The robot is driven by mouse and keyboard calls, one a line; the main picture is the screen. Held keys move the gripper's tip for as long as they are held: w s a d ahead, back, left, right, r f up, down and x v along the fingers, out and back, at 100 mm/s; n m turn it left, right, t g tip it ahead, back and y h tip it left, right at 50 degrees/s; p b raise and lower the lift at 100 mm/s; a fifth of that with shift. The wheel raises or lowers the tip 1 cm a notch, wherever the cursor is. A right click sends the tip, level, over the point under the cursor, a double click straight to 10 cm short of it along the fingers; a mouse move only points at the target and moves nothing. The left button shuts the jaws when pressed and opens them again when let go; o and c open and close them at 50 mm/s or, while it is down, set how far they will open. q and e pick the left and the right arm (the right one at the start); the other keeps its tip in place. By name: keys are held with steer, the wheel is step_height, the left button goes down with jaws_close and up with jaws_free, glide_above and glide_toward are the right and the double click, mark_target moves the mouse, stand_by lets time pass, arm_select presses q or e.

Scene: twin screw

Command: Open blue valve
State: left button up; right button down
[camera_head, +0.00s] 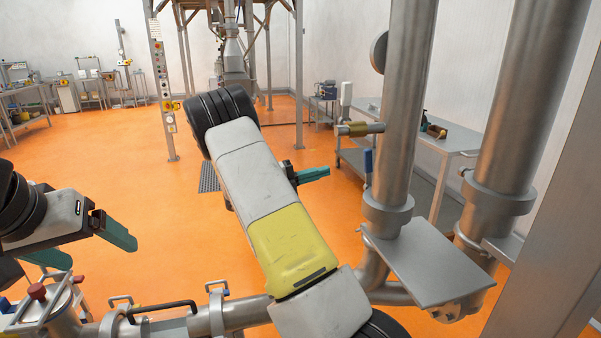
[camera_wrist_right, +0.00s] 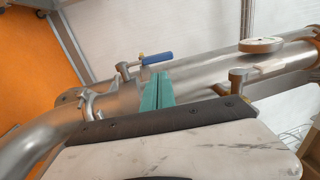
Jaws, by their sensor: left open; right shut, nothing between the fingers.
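The blue valve handle (camera_head: 368,162) hangs beside the tall steel pipe, below a brass-coloured fitting (camera_head: 357,129). In the right wrist view the blue handle (camera_wrist_right: 158,58) sits on a short stem next to the pipe. My right gripper (camera_head: 318,173) is shut and empty, to the left of the handle in the head view. In the right wrist view its teal fingers (camera_wrist_right: 158,92) are together, just below the blue handle in the picture; I cannot tell whether they touch it. My left gripper (camera_head: 86,247) is open and empty at the lower left.
Steel pipes (camera_head: 405,90) rise at the right, with a flat metal plate (camera_head: 428,265) in front. A horizontal pipe (camera_head: 240,313) with clamps runs along the bottom. A bench (camera_head: 450,141) stands behind the pipes. The orange floor at the left is mostly clear.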

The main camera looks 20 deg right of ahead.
mark_target(364, 160)
steer(key=d, duration=0.3)
steer(key=d+r, duration=0.1)
steer(key=d, duration=0.3)
steer(key=s+d, duration=0.1)
steer(key=d, duration=0.2)
steer(key=shift+s+d+r, duration=0.1)
steer(key=shift+d+r, duration=0.2)
steer(key=shift+d, duration=0.1)
steer(key=shift+s+d+r+y, duration=0.1)
steer(key=shift+d+r+y, duration=0.4)
steer(key=shift+d+y, duration=0.45)
steer(key=shift+a, duration=0.1)
steer(key=shift+a+t, duration=0.15)
steer(key=shift+t, duration=0.15)
